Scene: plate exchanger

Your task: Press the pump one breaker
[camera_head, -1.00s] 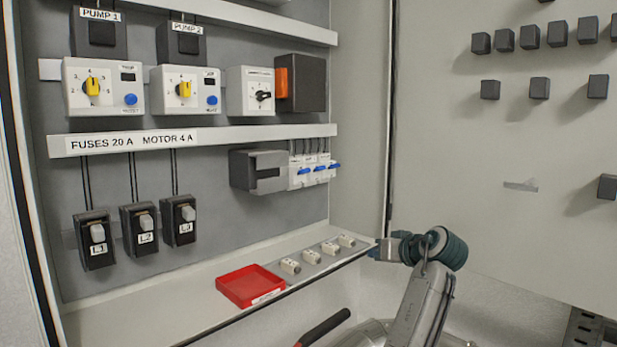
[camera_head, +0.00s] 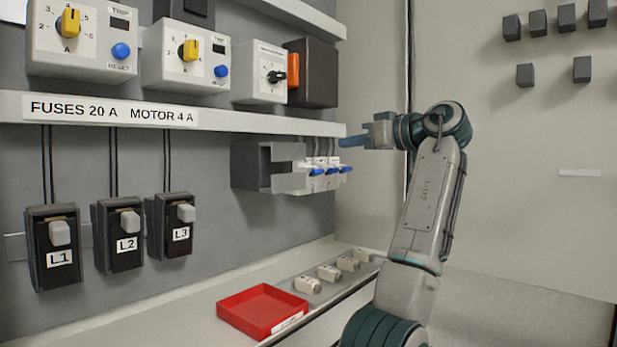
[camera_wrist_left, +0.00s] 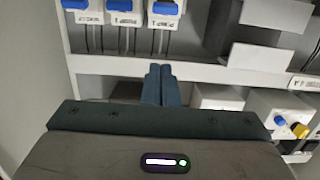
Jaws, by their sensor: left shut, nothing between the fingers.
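Three white breakers with blue levers sit in a row under the labelled ledge. The one beside the grey box, apparently pump one (camera_head: 315,172), shows in the head view and at the top of the left wrist view (camera_wrist_left: 165,9); its small label is hard to read. My left gripper (camera_head: 347,142) is shut and empty, pointing left, just above the right end of the breaker row in the head picture. Its closed blue fingers (camera_wrist_left: 160,76) overlap the ledge in the left wrist view, apart from the breakers. My right gripper is not in view.
The ledge (camera_head: 230,118) runs above the breakers. A grey open box (camera_head: 270,167) is immediately left of them. Switch boxes with yellow knobs (camera_head: 187,52) stand above. Fuse holders (camera_head: 118,237) hang at left. A red tray (camera_head: 262,310) and several white fuses (camera_head: 328,272) lie below.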

